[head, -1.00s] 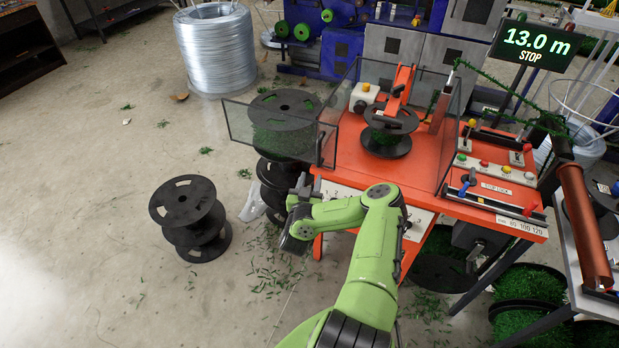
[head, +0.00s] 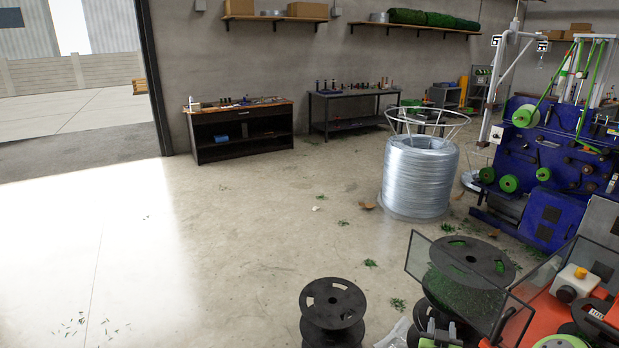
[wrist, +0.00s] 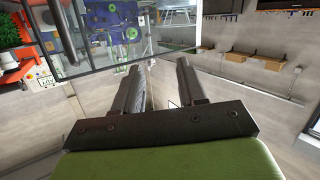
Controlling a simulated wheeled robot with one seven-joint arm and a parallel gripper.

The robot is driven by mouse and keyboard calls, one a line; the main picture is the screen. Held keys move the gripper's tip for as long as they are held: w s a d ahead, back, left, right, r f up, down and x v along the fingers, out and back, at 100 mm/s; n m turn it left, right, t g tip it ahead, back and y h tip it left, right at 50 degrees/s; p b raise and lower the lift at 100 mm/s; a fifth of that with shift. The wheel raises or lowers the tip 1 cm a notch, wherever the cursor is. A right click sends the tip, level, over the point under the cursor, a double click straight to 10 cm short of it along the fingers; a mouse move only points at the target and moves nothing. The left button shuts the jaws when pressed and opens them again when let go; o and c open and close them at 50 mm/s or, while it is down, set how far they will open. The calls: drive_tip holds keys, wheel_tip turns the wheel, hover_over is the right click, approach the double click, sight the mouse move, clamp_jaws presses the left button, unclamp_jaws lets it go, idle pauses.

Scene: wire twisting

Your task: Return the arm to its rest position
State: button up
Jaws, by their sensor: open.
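My gripper shows in the wrist view (wrist: 160,82) with its two dark fingers apart and nothing between them. Beyond the fingers are the workshop wall and a blue machine.
An orange machine (head: 540,310) with an open clear guard (head: 460,280) is at lower right. Black spools (head: 333,305) stand beside it. A large wire coil (head: 418,178) and a blue machine (head: 540,165) stand behind.

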drive_tip(key=s+a+r+n+g+y, duration=0.2)
drive_tip(key=s+a+r+n, duration=0.1)
drive_tip(key=a+r, duration=0.5)
drive_tip(key=s+a+r+n+g+y, duration=0.2)
drive_tip(key=s+a+r+y, duration=0.1)
drive_tip(key=a+r, duration=0.5)
drive_tip(key=s+a+r+g+y, duration=0.1)
drive_tip(key=s+a+r, duration=0.1)
drive_tip(key=s, duration=0.6)
drive_tip(key=s+a+r+g+y, duration=0.1)
drive_tip(key=s+a+r, duration=0.1)
drive_tip(key=s, duration=0.6)
drive_tip(key=s+a+r+g+y, duration=0.1)
drive_tip(key=s+a, duration=0.3)
drive_tip(key=s, duration=0.4)
drive_tip(key=shift+s+r+g, duration=0.4)
drive_tip(key=shift+r+g, duration=0.1)
drive_tip(key=shift+r, duration=0.3)
